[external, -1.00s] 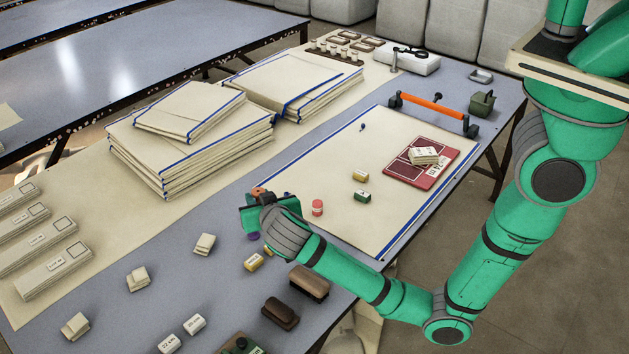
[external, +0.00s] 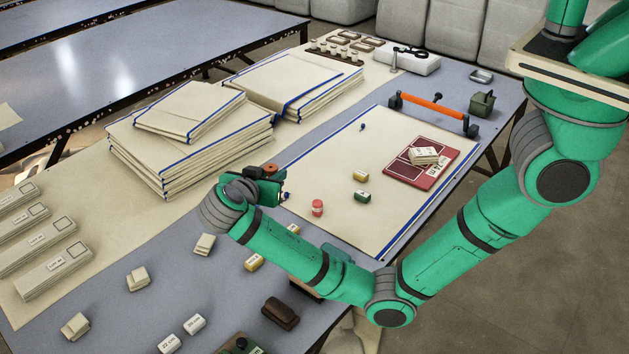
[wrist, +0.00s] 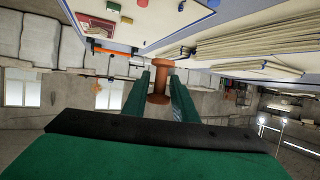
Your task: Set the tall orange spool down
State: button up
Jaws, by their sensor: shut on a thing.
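The tall orange spool (wrist: 160,82) is between the two green fingers of my gripper (wrist: 161,88) in the wrist view. Its wider ends stick out past the fingers. My gripper is shut on it. In the external view my gripper (external: 268,186) is near the left edge of the cream board (external: 325,165). A small orange-brown part of the spool (external: 270,169) shows at its top. The spool's lower end is hidden by my gripper, so I cannot tell whether it touches the table.
A red spool (external: 317,208), yellow block (external: 360,175) and green block (external: 362,196) stand on the board right of my gripper. Folded cloth stacks (external: 180,150) rise behind left. A dark brush (external: 281,313) lies in front. The board's middle is mostly clear.

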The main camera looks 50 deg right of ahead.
notch_tip(320, 180, down, 8)
jog(key=r, duration=0.1)
jog(key=w+f, duration=0.1)
jog(key=w, duration=0.1)
jog(key=w+f, duration=0.2)
jog(key=w, duration=0.1)
jog(key=w+f, duration=0.1)
jog(key=w, duration=0.2)
jog(key=shift+w+a+f, duration=0.25)
jog(key=shift+a+f, duration=0.05)
jog(key=shift+a, duration=0.1)
jog(key=w+f, duration=0.4)
jog(key=shift+a+f, duration=0.2)
jog(key=shift+f, duration=0.05)
jog(key=shift+w+f, duration=0.7)
jog(key=shift+f, duration=1.75)
jog(key=o, duration=0.7)
jog(key=shift+o, duration=0.2)
